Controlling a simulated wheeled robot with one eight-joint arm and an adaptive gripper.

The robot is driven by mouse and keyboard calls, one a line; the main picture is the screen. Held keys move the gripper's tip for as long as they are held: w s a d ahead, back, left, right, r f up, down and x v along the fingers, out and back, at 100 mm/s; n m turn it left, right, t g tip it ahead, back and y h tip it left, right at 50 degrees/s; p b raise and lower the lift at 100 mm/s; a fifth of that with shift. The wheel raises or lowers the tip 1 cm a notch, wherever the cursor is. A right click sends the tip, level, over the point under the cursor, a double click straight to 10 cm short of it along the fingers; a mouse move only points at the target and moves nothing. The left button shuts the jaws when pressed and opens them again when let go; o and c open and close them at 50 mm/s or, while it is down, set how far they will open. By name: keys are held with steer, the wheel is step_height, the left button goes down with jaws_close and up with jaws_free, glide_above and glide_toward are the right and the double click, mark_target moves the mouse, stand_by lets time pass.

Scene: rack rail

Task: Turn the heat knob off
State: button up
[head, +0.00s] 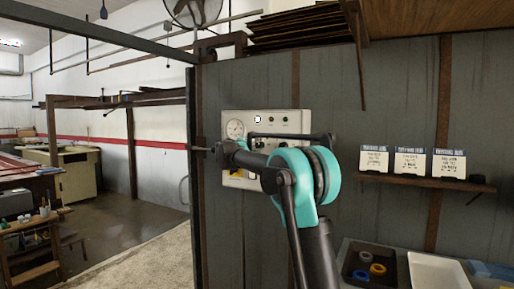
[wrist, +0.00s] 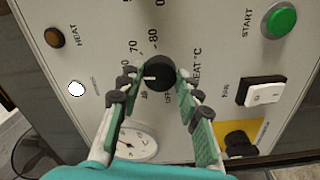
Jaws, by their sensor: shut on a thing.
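The heat knob (wrist: 158,73) is black and round, on a pale control panel (wrist: 205,50) lettered "HEAT °C". Its white mark points left in the wrist view. The OFF lettering is just below the knob, and 70 and 80 are above it. My gripper (wrist: 157,77) has one green-padded finger on each side of the knob, closed on it. In the head view the panel (head: 287,116) hangs on the grey wall, and my arm hides the knob and most of the gripper.
A green START button (wrist: 281,20), a black-and-white rocker switch (wrist: 262,92) and a black knob on a yellow plate (wrist: 240,143) sit right of the heat knob. A round gauge (wrist: 136,142) is below. A shelf with cards (head: 408,160) is to the right.

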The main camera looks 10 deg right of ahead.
steer(key=n, duration=0.5)
steer(key=shift+n, duration=0.4)
steer(key=n, duration=1)
steer(key=shift+n, duration=0.4)
steer(key=n, duration=0.4)
steer(key=shift+n, duration=0.4)
steer(key=o, duration=1.2)
steer(key=shift+c, duration=0.2)
steer(key=v, duration=1.2)
